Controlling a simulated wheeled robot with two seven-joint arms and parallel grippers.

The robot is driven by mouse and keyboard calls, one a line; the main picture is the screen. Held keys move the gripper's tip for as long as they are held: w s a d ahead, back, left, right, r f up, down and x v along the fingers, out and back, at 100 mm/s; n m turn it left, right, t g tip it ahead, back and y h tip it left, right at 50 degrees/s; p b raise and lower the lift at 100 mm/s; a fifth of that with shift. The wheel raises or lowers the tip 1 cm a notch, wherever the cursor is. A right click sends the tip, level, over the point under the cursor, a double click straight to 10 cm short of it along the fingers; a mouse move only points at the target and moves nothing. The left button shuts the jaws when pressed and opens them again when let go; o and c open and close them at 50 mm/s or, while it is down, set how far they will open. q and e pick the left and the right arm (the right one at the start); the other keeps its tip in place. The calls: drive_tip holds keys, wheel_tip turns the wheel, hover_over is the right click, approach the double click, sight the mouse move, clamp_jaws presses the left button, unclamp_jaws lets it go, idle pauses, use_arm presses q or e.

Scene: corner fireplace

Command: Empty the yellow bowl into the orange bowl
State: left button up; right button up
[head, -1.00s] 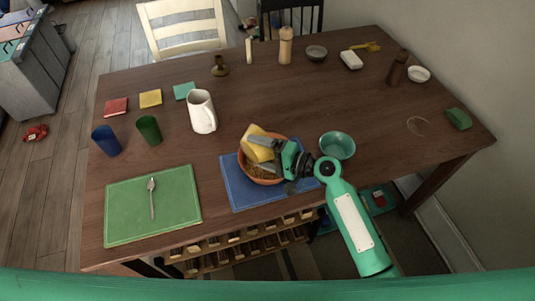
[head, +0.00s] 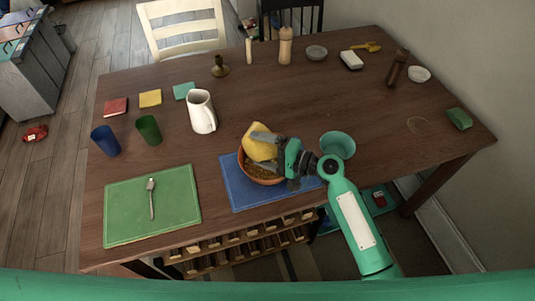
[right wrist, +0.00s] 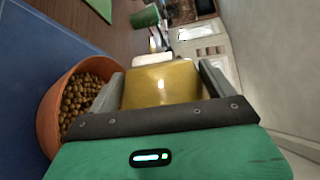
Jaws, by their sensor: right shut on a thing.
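My right gripper (head: 265,147) is shut on the yellow bowl (head: 257,141) and holds it tipped above the orange bowl. The yellow bowl's outer side also shows between the fingers in the right wrist view (right wrist: 161,87); its inside is hidden in both views. The orange bowl (head: 264,181) stands on the blue placemat (head: 240,199). It holds many small brown pieces (right wrist: 84,101), seen clearly in the right wrist view. Whether any pieces are left in the yellow bowl cannot be seen. My left gripper does not show.
A teal bowl (head: 338,145) stands right of the placemat, close to my right arm. A white pitcher (head: 201,112) stands behind and left of the orange bowl. A green placemat (head: 152,207) with a fork (head: 151,198) lies at the left.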

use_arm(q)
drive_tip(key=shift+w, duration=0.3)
use_arm(e)
drive_tip(key=shift+d+r, duration=0.1)
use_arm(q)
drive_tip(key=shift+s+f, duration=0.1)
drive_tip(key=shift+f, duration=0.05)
use_arm(e)
drive_tip(key=shift+w+d+m, duration=0.15)
drive_tip(key=shift+w+m, duration=0.05)
drive_tip(key=shift+m, duration=0.3)
drive_tip(key=shift+w+y, duration=0.1)
drive_tip(key=shift+y, duration=0.2)
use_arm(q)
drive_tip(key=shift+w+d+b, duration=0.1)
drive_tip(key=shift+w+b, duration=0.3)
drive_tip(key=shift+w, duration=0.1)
use_arm(e)
drive_tip(key=shift+w+d+r+m, duration=0.1)
drive_tip(key=shift+d+r+m, duration=0.1)
drive_tip(key=shift+m, duration=0.2)
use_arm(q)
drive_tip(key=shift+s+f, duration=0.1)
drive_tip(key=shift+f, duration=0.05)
use_arm(e)
drive_tip(key=shift+w+d+m+y, duration=0.2)
drive_tip(key=shift+m+y, duration=0.1)
drive_tip(key=shift+m, duration=0.1)
drive_tip(key=shift+c, duration=0.2)
